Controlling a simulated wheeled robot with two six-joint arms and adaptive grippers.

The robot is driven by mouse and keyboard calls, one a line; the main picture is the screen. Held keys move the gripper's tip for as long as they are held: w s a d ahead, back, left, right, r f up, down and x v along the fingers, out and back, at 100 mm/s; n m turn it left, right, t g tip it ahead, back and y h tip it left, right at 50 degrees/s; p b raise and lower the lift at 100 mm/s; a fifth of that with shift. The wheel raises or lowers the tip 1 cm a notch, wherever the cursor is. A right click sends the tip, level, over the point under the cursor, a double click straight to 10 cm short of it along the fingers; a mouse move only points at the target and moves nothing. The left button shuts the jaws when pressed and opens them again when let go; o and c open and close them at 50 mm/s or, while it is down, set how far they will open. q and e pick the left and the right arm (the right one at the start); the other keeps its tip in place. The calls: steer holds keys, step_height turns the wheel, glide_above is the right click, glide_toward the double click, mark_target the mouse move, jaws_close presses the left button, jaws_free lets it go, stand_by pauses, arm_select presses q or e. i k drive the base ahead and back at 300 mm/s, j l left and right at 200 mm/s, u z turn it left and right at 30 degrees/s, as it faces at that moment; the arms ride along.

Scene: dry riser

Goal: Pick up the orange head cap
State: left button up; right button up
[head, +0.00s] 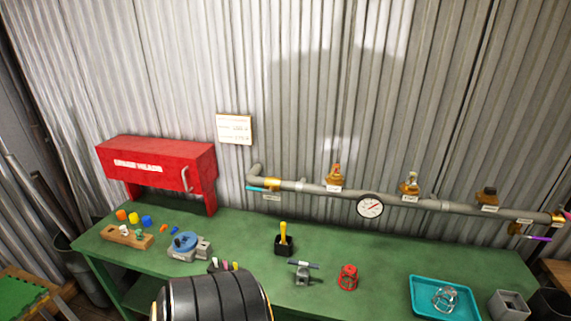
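Neither of my grippers shows in the head view.
A large dark ribbed shape covers the bench's front edge. Pipework (310,187) runs along the wall.

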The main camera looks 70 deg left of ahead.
mark_target(121, 215)
steer(key=u, duration=3.45)
steer(key=z, duration=1.75)
steer(key=i+j+u, duration=0.1)
steer(key=j, duration=0.35)
steer(key=i+j+u, duration=0.1)
steer(key=j, duration=0.3)
steer(key=i+j+u, duration=0.1)
steer(key=j, duration=0.35)
steer(key=i+j+u, duration=0.1)
steer(key=j, duration=0.3)
steer(key=i+j+u, duration=0.1)
steer(key=i+j, duration=0.15)
steer(key=j, duration=0.15)
steer(key=i+j+u, duration=0.1)
steer(key=j, duration=0.25)
steer(key=i+j+u, duration=0.1)
steer(key=i+j, duration=0.15)
steer(key=j, duration=0.15)
steer(key=i, duration=0.1)
